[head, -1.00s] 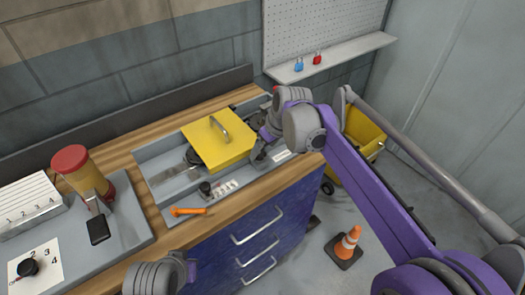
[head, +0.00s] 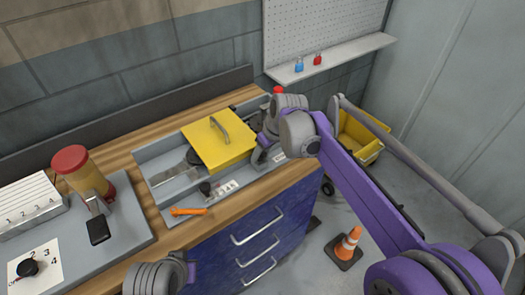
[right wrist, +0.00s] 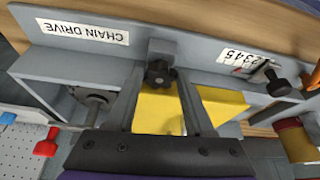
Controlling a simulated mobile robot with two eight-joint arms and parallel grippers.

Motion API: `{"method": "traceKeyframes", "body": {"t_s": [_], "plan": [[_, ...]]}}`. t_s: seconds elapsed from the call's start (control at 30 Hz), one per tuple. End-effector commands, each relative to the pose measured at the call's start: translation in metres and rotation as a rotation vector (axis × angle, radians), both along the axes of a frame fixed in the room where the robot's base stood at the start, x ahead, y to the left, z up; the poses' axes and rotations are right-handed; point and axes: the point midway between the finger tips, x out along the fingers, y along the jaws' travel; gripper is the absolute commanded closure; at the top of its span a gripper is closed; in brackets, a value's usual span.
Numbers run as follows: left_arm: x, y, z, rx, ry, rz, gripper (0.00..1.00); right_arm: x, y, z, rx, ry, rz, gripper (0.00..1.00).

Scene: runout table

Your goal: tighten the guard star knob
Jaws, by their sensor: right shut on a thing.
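The black star knob (right wrist: 160,73) sits on a grey bracket in front of the yellow guard (right wrist: 160,110) in the right wrist view. My right gripper (right wrist: 160,76) has a finger on each side of it and is shut on it. In the head view the yellow guard (head: 220,143) stands on the grey machine tray, its handle on top. My right gripper (head: 262,152) is at the guard's right front edge, and the knob is hidden there by the gripper and wrist. Part of my left arm shows at the bottom; its jaws are not visible.
An orange tool (head: 188,211) lies on the tray's front edge, near a black lever knob (head: 205,188) by a numbered plate. A red-capped yellow cylinder (head: 82,172) stands at left. A traffic cone (head: 347,246) and a yellow bucket (head: 360,140) are on the floor.

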Motion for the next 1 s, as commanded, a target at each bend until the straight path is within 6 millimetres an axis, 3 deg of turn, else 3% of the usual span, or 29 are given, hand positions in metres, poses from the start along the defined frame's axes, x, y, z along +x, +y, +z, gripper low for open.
{"method": "traceKeyframes", "body": {"t_s": [0.17,0.6,0.97,1.0], "plan": [[0.0002,0.0,0.0007,0.0,0.0,0.0,1.0,-0.0004,0.0004,0.0004,-0.002,0.0,-0.032,1.0],[0.0019,0.0,0.0067,0.0,-0.004,0.0,1.0,-0.003,0.0051,0.0004,-0.002,0.001,-0.385,1.0],[0.0019,0.0,0.0068,0.0,-0.003,0.0,1.0,-0.0031,0.0052,-0.0002,0.001,0.001,-0.418,1.0],[0.0019,0.0,0.0068,0.0,-0.003,0.0,1.0,-0.0031,0.0052,-0.0002,0.001,0.001,-0.418,0.45]]}}
